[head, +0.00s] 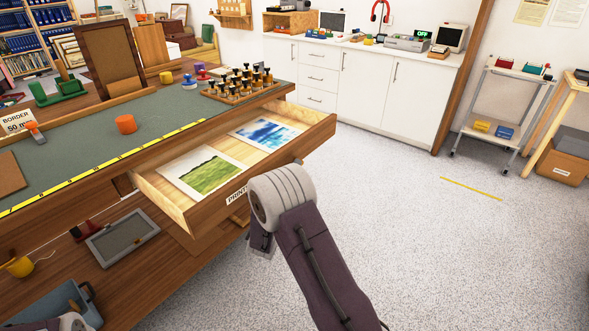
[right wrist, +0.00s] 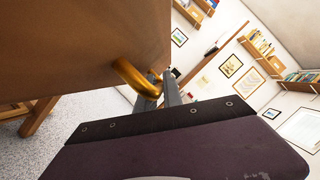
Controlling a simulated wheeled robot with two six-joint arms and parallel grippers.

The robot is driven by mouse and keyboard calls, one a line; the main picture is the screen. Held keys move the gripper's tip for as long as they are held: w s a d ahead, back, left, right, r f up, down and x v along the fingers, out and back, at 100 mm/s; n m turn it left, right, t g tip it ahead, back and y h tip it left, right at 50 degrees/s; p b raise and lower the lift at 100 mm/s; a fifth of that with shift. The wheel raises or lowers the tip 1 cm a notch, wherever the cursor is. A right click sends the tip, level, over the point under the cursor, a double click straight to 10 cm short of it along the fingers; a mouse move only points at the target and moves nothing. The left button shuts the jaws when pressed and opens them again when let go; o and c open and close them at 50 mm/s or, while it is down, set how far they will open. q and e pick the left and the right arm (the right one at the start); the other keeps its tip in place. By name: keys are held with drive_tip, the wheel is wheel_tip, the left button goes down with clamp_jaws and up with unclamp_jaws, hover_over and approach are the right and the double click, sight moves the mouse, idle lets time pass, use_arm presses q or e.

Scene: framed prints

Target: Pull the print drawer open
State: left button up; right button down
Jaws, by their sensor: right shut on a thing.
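The print drawer (head: 180,214) stands pulled well out of the wooden bench. A green landscape print (head: 205,172) and a blue print (head: 265,134) lie flat inside it. Its front carries a label (head: 237,195), partly covered by my right arm. In the right wrist view, my right gripper (right wrist: 160,93) is shut on the brass drawer handle (right wrist: 133,76), close against the wooden front (right wrist: 70,50). In the head view, my wrist hides most of this grip. My left gripper is not in view; only a grey piece of my left arm shows at the bottom left corner.
The bench top has a green mat (head: 85,146), an orange cylinder (head: 125,124) and a rack of stamps (head: 240,83). A lower shelf holds a grey tray (head: 122,237) and a blue bin (head: 58,305). The speckled floor (head: 420,250) to the right is clear.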

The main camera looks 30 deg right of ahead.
drive_tip(key=shift+f, duration=0.1)
drive_tip(key=c, duration=1.8)
unclamp_jaws()
drive_tip(key=shift+a, duration=0.1)
drive_tip(key=shift+o, duration=0.2)
drive_tip(key=shift+s+a, duration=0.2)
drive_tip(key=shift+a, duration=0.05)
drive_tip(key=p+v, duration=0.2)
drive_tip(key=v, duration=0.6)
drive_tip(key=shift+s+a, duration=0.1)
drive_tip(key=shift+s, duration=0.05)
